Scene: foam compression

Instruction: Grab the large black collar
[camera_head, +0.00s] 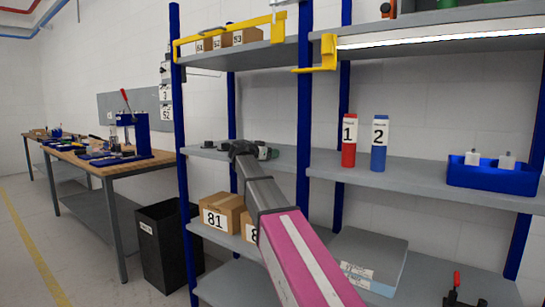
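My arm reaches from the bottom of the head view up to the left middle shelf (285,158). My gripper (238,148) is at the far end of it, just above that shelf. Its fingers are too small and dark to tell whether they are open or shut. A small dark item (208,145) lies on the shelf just left of my gripper. It may be a black collar, but its shape is not clear. Anything directly behind my gripper is hidden.
Blue shelf posts (180,110) stand left of my gripper. Numbered boxes (222,212) sit below. A red bottle (349,143), a blue bottle (379,145) and a blue bin (492,175) stand on the right shelf. A black bin (165,245) stands on the floor.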

